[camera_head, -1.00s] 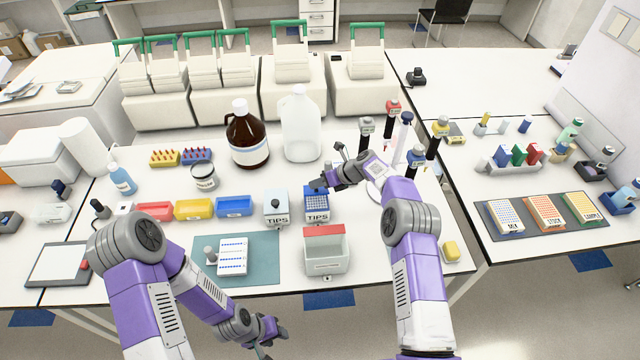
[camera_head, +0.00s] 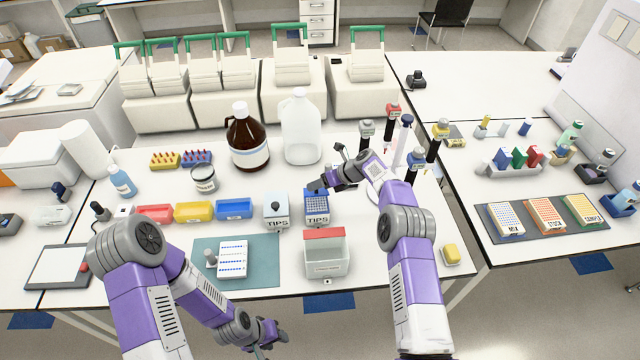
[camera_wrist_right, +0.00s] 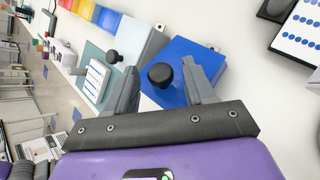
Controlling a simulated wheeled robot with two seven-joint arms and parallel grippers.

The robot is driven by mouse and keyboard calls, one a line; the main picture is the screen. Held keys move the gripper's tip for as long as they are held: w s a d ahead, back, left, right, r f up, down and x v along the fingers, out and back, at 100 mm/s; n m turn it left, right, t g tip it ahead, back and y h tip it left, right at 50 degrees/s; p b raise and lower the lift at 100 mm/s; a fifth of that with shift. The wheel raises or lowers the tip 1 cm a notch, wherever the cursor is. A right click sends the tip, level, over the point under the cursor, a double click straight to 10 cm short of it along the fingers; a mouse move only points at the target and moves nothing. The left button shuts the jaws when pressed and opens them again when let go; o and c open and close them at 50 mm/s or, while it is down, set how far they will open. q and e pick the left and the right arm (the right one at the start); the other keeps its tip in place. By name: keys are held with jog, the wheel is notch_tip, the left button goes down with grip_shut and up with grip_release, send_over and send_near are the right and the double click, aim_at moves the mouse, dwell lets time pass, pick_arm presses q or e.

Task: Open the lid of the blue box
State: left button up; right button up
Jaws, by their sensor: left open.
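The blue box (camera_head: 317,218), labelled TIPS, stands on the table in front of the large clear jug. In the right wrist view, its blue lid (camera_wrist_right: 208,55) carries a round black knob. My right gripper (camera_head: 322,183) is at the back of the box in the head view. In the right wrist view its two fingers (camera_wrist_right: 160,70) are apart, with the knob showing between them and gaps on both sides. I cannot tell how high the fingers are above the lid. My left gripper (camera_head: 268,340) is open and empty, low in front of the table.
A pale TIPS box (camera_head: 276,210) stands close on the left of the blue box. A box with a red rim (camera_head: 324,268) is in front. A brown bottle (camera_head: 248,150) and a clear jug (camera_head: 301,135) stand behind. Pipettes hang to the right.

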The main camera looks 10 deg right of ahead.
jog(key=v, duration=0.7)
jog(key=shift+s+d+r+b, duration=0.15)
jog(key=shift+d+b, duration=0.05)
jog(key=shift+b, duration=0.15)
